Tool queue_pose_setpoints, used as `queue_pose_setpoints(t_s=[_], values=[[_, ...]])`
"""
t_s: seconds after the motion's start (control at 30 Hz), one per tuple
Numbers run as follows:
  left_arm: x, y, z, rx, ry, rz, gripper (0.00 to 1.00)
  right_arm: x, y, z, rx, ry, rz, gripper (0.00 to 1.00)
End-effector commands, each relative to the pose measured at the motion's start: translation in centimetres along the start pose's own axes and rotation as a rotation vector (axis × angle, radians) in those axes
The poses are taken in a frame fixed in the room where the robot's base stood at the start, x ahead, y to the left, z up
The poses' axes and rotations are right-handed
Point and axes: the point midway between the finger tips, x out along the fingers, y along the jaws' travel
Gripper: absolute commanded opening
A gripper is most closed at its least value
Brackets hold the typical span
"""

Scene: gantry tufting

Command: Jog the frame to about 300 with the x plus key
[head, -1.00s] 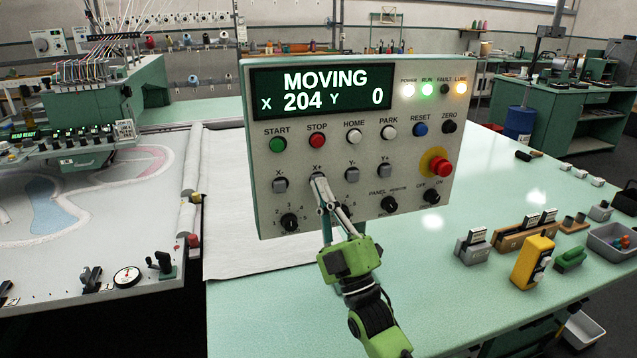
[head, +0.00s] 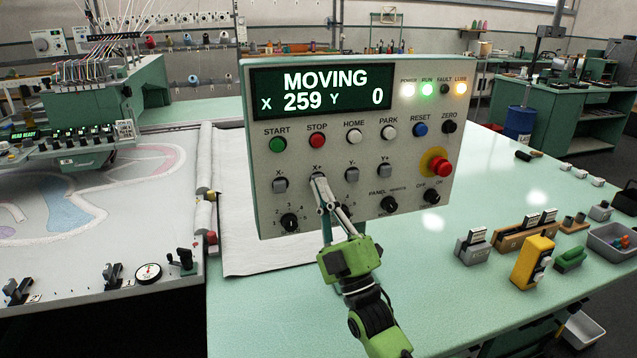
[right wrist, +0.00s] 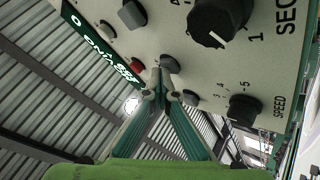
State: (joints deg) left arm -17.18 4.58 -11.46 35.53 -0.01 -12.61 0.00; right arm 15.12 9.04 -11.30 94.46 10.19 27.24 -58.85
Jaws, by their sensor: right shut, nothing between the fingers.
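The control panel (head: 400,155) stands in the middle of the head view. Its display (head: 321,92) reads MOVING, X 259, Y 0. My right gripper (head: 319,180) is shut and empty, with its fingertips at the X+ key, whose label (head: 318,168) shows just above them. The key itself is hidden behind the fingertips. In the right wrist view the closed fingertips (right wrist: 160,92) meet the panel face. The frame (head: 100,215) with its tufted cloth lies at the left, partly under the tufting head (head: 82,140). My left gripper is not in view.
The X- key (head: 280,185) and Y- key (head: 351,174) flank the fingertips. A red emergency stop (head: 441,166) is at the panel's right. The green table (head: 430,270) holds a yellow box (head: 533,262) and a grey tray (head: 612,240) at the right.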

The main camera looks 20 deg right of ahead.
Motion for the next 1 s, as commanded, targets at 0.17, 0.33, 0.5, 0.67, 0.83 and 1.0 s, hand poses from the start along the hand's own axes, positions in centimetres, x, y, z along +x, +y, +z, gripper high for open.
queue_pose_setpoints(t_s=[0.17,0.33,0.5,0.67,0.83,1.0], values=[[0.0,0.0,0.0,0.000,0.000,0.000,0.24,0.0,0.0,0.0,0.000,-0.001,-0.001,0.00],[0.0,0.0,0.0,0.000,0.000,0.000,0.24,0.0,0.0,0.0,0.000,-0.001,-0.001,0.00],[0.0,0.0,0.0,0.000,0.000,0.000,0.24,0.0,0.0,0.0,0.000,-0.001,-0.001,0.00],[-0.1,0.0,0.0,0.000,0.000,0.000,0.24,-0.1,0.1,-0.1,0.000,-0.001,-0.001,0.00],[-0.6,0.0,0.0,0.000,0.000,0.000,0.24,-0.6,0.4,-0.4,0.000,-0.002,-0.002,0.00],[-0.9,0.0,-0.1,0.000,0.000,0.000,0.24,-1.2,0.9,-0.9,0.000,-0.001,-0.001,0.00]])
